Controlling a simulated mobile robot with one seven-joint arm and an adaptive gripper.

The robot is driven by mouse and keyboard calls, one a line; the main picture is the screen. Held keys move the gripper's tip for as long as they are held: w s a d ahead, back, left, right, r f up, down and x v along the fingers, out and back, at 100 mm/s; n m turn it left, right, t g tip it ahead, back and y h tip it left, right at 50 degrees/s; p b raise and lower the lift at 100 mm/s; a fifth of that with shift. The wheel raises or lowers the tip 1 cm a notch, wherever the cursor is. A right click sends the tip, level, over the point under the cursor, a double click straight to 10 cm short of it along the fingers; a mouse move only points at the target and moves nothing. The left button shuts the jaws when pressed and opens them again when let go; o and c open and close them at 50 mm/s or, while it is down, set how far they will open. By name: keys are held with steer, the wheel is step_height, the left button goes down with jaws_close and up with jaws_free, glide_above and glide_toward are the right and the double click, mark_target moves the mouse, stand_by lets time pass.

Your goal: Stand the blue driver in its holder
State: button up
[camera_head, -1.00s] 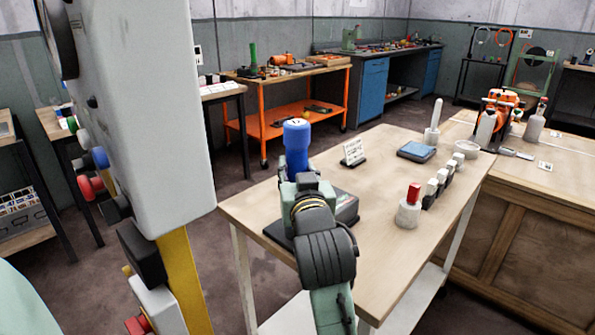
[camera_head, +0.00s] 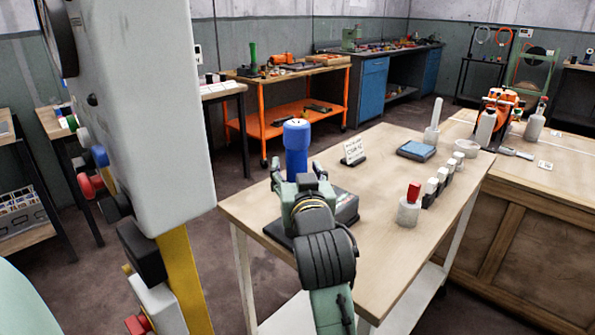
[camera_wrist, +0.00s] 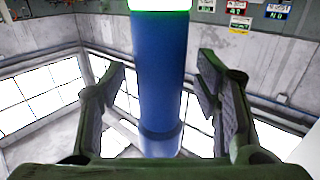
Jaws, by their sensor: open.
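The blue driver (camera_head: 297,148) stands upright at the left end of the wooden table. Its lower part is hidden behind my gripper in the head view. My gripper (camera_head: 300,175) is open, just in front of the driver, with its fingers spread. In the wrist view the blue shaft (camera_wrist: 158,75) rises between the two open fingers, with a gap on each side. A dark base with a grey block (camera_head: 345,208) sits beside and below my gripper, partly covered by it. I cannot tell whether this is the holder, or what the driver's lower end rests in.
The table (camera_head: 385,260) also carries a small sign (camera_head: 354,150), a blue-topped box (camera_head: 416,150), a white post (camera_head: 432,122), a red-topped cylinder (camera_head: 408,207) and a row of small blocks. Its front middle is clear. A wooden bench (camera_head: 530,215) adjoins at right.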

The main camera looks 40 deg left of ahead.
mark_target(298, 124)
steer(key=shift+f, duration=0.15)
step_height(298, 124, up, 10)
steer(key=shift+r, duration=0.15)
stand_by(0.3)
